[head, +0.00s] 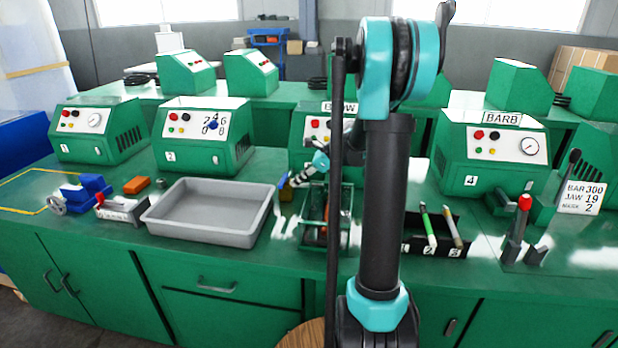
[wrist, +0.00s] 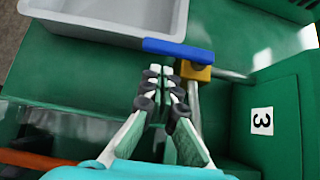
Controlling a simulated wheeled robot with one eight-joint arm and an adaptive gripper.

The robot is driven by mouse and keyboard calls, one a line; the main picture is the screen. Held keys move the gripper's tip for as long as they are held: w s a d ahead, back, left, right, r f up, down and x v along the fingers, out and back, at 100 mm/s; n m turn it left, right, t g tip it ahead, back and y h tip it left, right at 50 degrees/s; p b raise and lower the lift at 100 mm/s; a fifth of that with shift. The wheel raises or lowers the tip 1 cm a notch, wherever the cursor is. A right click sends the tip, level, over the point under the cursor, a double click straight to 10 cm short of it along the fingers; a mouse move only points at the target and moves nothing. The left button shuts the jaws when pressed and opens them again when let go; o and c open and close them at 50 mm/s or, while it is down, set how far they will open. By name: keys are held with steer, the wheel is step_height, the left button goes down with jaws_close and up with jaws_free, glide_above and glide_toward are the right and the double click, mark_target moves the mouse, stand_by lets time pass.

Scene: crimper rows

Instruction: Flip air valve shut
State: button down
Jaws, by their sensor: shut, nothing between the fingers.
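The air valve has a brass-yellow body (wrist: 197,72) and a flat blue lever (wrist: 180,49). In the wrist view the lever points left from the body, along the grey tray's edge and roughly across a grey pipe (wrist: 195,105). In the head view the valve's yellow body (head: 285,192) is small, beside the tray's right edge and in front of machine 3. My gripper (wrist: 161,72) is shut and empty. Its fingertips are just below the lever in the wrist view, left of the body; I cannot tell whether they touch. In the head view my arm hides part of machine 3.
The grey tray (head: 158,221) is left of the valve. The machine marked 3 (wrist: 283,125) is close on the right in the wrist view.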

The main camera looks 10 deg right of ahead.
steer(key=shift+w+a, duration=0.35)
steer(key=shift+a, duration=0.4)
